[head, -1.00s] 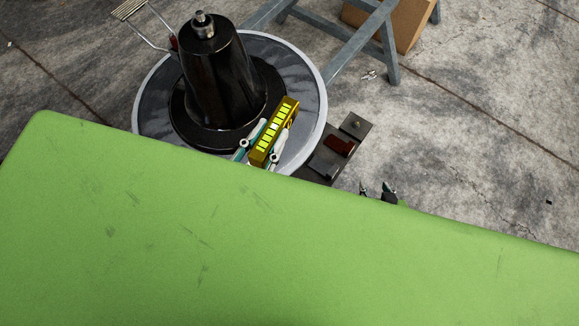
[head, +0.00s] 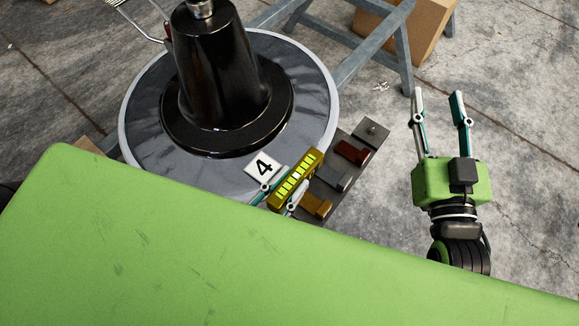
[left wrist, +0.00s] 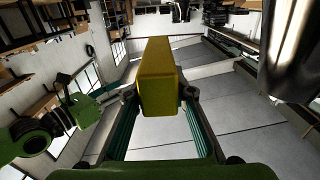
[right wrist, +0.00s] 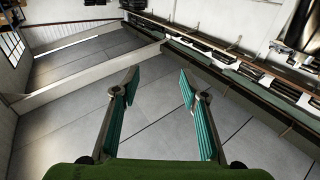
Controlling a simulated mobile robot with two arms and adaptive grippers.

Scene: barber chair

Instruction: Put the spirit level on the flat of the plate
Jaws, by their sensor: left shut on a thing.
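The spirit level (head: 295,180) is a yellow bar with a row of bright yellow-green segments. My left gripper (head: 281,193) is shut on it, one finger on each side. In the left wrist view the level (left wrist: 158,80) stands out between the fingers. In the head view it overlaps the right front rim of the round grey plate (head: 150,110); its height above the plate is unclear. My left arm is hidden under the green panel. My right gripper (head: 437,94) is open and empty, to the right of the plate; its spread fingers also show in the right wrist view (right wrist: 158,80).
A black column (head: 215,70) rises from the plate. A white card marked 4 (head: 263,165) shows beside my left finger. A dark tray (head: 372,132) with several blocks lies right of the plate. The green panel (head: 200,240) covers the foreground. A grey trestle (head: 345,55) stands behind.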

